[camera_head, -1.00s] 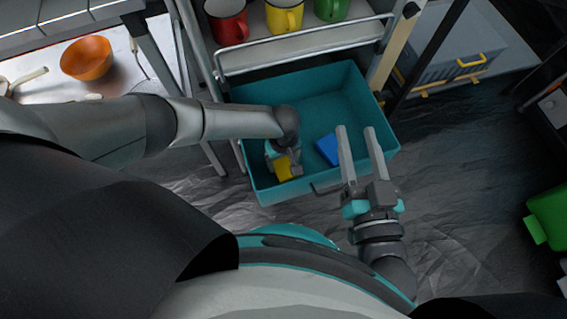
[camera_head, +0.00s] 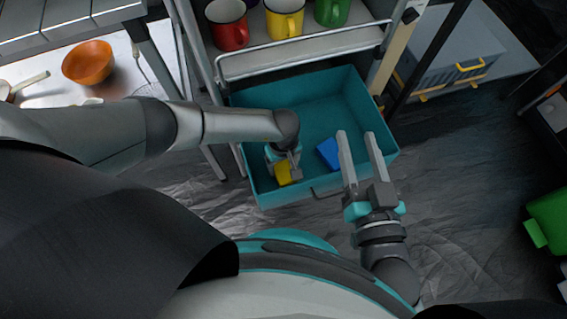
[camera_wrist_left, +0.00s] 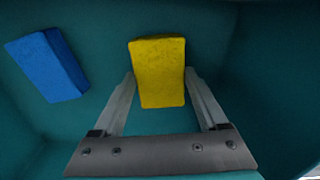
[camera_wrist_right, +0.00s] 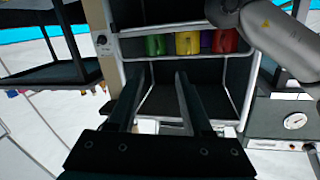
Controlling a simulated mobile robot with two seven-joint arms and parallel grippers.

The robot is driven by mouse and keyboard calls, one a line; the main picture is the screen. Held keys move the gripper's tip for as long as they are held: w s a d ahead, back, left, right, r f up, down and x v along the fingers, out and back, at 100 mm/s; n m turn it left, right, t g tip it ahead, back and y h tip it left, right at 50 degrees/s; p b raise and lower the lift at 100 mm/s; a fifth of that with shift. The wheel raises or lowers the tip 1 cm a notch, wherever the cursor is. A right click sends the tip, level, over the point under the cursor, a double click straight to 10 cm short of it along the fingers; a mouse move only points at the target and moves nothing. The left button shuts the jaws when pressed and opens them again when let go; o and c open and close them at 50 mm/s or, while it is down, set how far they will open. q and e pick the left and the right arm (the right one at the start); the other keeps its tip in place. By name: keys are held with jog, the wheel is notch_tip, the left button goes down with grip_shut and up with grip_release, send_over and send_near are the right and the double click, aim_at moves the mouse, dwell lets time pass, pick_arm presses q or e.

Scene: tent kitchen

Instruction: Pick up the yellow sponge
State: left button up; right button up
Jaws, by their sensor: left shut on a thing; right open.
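The yellow sponge (camera_head: 284,173) is inside the open teal drawer (camera_head: 262,203), near its front left corner. My left gripper (camera_head: 287,165) reaches down into the drawer and is shut on the sponge. In the left wrist view the sponge (camera_wrist_left: 158,85) sits between the two fingers (camera_wrist_left: 159,75), with the teal drawer around it. In the head view the hand partly hides the sponge. My right gripper (camera_head: 358,137) is open and empty, its fingers over the drawer's front right part. In the right wrist view its fingers (camera_wrist_right: 161,75) are apart with nothing between them.
A blue sponge (camera_head: 328,153) lies in the drawer to the right of the yellow one. Red (camera_head: 229,31), yellow (camera_head: 285,19) and green (camera_head: 331,10) mugs stand on the shelf above. An orange bowl (camera_head: 88,62) is on the table at left.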

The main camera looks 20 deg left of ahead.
pick_arm(q)
jog(key=shift+r+p, duration=0.45)
jog(key=shift+r, duration=0.3)
jog(key=shift+r+p, duration=0.35)
jog(key=shift+r, duration=0.15)
notch_tip(320, 180, up, 2)
jog(key=shift+p, duration=0.65)
notch_tip(320, 180, up, 7)
jog(key=p, duration=0.4)
pick_arm(e)
jog(key=s+d+f+g+h, duration=0.1)
jog(key=s+d+g+h, duration=0.15)
jog(key=d+g, duration=0.25)
jog(key=s+d+f+g+h, duration=0.2)
jog(key=d+g+h, duration=0.1)
jog(key=d+g, duration=0.3)
pick_arm(q)
notch_tip(320, 180, up, 8)
jog(key=p, duration=0.4)
send_over(283, 167)
pick_arm(e)
notch_tip(283, 167, down, 9)
jog(key=s+g, duration=0.1)
jog(key=shift+s, duration=0.35)
pick_arm(q)
jog(key=shift+d, duration=0.1)
pick_arm(e)
jog(key=shift+f, duration=0.1)
